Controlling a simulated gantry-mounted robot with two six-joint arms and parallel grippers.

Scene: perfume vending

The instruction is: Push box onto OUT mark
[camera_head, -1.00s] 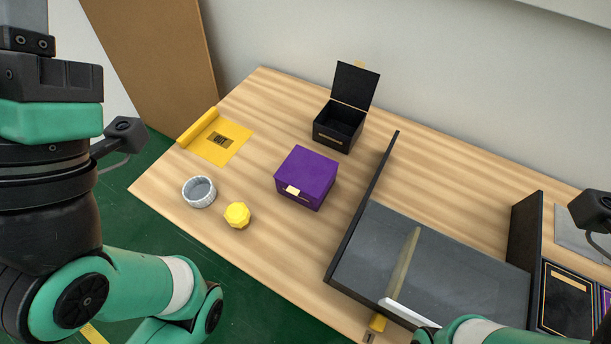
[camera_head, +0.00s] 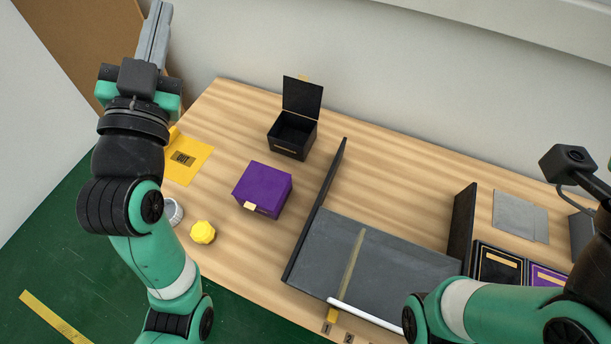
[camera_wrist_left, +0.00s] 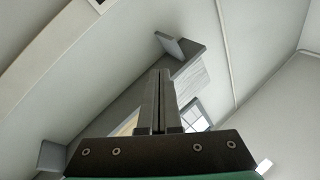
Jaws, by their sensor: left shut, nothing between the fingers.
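A purple box (camera_head: 262,190) with a pale gold tag on its front edge stands closed near the middle left of the wooden table. The yellow OUT mark (camera_head: 196,164) lies at the table's left end, left of the purple box and apart from it. An open black box (camera_head: 293,134) with its lid up stands behind the purple box. My left gripper (camera_head: 158,12) points up at the upper left, beyond the table's edge, away from every box. In the left wrist view its fingers (camera_wrist_left: 160,85) are together and empty. My right gripper is not in view; only its arm shows.
A yellow faceted object (camera_head: 203,232) and a pale round dish (camera_head: 174,212), partly hidden by my left arm, stand at the front left. A dark conveyor-like tray (camera_head: 345,258) with a black upright wall (camera_head: 316,205) lies right of the purple box. Bare wood separates box and mark.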

